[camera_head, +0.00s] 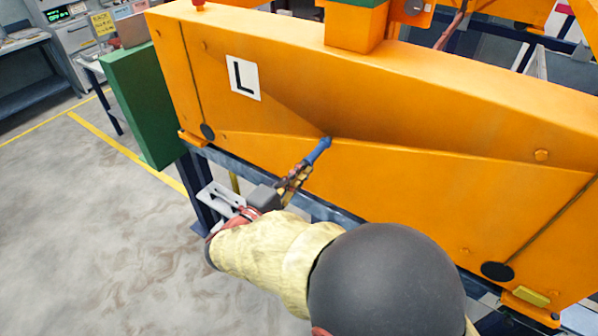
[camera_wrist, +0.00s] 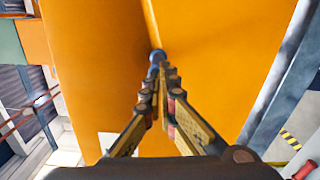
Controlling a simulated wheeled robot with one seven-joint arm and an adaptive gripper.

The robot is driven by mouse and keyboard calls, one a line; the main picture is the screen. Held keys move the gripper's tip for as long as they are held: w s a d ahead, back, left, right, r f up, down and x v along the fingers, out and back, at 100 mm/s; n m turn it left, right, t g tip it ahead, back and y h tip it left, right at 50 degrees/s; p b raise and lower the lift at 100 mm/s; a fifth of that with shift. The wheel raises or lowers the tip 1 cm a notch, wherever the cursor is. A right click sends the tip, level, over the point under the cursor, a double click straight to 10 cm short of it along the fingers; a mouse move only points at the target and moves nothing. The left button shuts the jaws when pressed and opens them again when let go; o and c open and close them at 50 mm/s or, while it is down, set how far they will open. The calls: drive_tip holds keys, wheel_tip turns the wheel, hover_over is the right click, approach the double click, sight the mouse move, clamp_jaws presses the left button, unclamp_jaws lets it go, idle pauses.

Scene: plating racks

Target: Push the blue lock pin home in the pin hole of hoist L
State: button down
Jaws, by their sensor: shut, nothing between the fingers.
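The blue lock pin (camera_head: 319,150) sticks out at a slant from the orange face of hoist L (camera_head: 420,110), right of and below the white L placard (camera_head: 245,78). Its inner end meets the face near a crease; the pin hole itself is hidden. In the wrist view the pin (camera_wrist: 157,57) shows end-on, just past my fingertips. My gripper (camera_head: 307,164) is shut and empty, its tips in line with the pin's outer end. They look touching or very close; I cannot tell which. My gripper also shows in the wrist view (camera_wrist: 161,72).
A green panel (camera_head: 143,105) stands left of the hoist. A dark steel rail (camera_head: 335,213) runs under the hoist's lower edge. A grey bracket (camera_head: 221,197) lies beside my wrist. The floor (camera_head: 80,220) at left is open, with yellow lines.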

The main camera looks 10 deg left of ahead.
drive_tip(key=shift+b+x, duration=0.3)
drive_tip(key=shift+x, duration=0.45)
drive_tip(key=b+v, duration=0.1)
drive_tip(key=v, duration=1.3)
drive_tip(key=shift+s+a+b, duration=0.2)
drive_tip(key=shift+s+b, duration=0.1)
drive_tip(key=shift+s, duration=0.05)
